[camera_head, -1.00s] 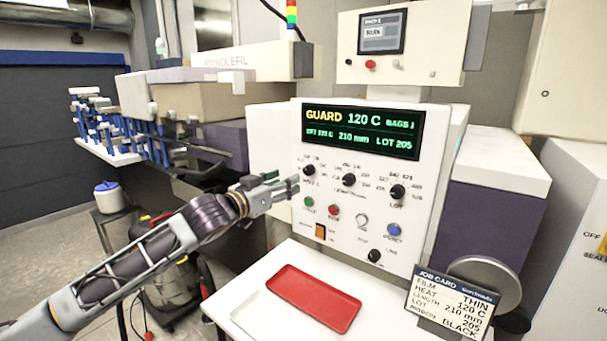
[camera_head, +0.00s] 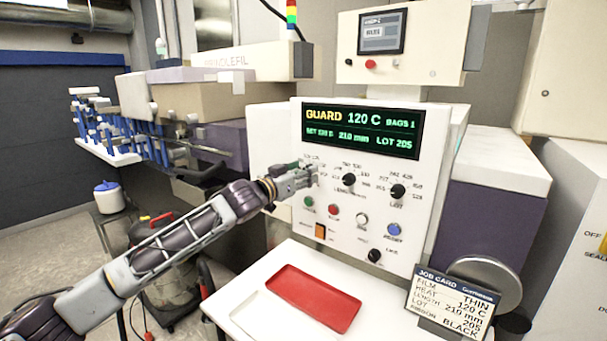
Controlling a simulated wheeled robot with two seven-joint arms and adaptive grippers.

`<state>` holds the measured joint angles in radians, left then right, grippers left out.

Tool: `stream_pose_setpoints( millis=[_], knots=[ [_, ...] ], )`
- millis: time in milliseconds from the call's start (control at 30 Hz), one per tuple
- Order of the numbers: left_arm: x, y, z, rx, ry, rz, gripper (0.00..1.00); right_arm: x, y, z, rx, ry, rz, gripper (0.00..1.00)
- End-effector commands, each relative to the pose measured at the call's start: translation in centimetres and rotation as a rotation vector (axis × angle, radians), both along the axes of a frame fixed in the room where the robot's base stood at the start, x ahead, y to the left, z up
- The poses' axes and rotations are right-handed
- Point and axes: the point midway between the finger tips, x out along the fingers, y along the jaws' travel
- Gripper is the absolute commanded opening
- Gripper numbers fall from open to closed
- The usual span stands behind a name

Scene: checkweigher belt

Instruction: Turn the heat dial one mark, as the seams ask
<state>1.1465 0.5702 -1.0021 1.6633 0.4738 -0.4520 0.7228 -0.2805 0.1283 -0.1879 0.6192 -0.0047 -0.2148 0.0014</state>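The heat dial is the leftmost knob on the white control panel (camera_head: 290,232); my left gripper (camera_head: 312,175) is in front of it and hides the knob and its pointer. The fingers point right and reach the dial's place; I cannot tell whether they touch or grip it. The green-lettered display (camera_head: 362,129) above reads GUARD, 120 C, BAGS 1, 210 mm and LOT 205; its small set-value text is blurred. The job card (camera_head: 455,303) lists film thin, heat 120 C, length 210 mm, lot 205, ribbon black. No seams are clearly visible. My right gripper is out of view.
The length dial (camera_head: 348,179) and lot dial (camera_head: 397,191) sit to the right of the gripper. Below are green (camera_head: 308,202), red (camera_head: 334,210) and blue (camera_head: 393,230) buttons and a lower black knob (camera_head: 375,255). A red tray (camera_head: 313,297) lies on the white shelf.

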Motion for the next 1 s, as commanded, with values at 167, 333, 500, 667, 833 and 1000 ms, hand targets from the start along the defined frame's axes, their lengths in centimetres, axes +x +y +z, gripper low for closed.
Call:
stream_pose_setpoints(
  millis=[167,333,500,667,833,1000],
  knots=[
    [0.5,-0.4,0.0,0.001,0.001,0.000,0.51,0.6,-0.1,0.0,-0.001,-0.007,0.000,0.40],
    [0.6,-0.5,0.0,0.001,0.001,0.000,0.51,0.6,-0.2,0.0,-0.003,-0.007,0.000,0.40],
    [0.6,-0.4,0.0,0.001,0.001,0.000,0.50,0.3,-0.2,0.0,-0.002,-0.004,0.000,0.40],
    [0.5,-0.4,0.0,0.001,0.001,0.000,0.29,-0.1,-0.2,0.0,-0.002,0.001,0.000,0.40],
    [0.6,-0.4,0.0,0.001,0.001,0.000,0.08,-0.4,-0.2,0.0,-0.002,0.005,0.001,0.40],
    [0.6,-0.4,0.0,0.003,-0.001,0.000,0.05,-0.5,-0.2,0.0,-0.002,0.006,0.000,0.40]
  ],
)
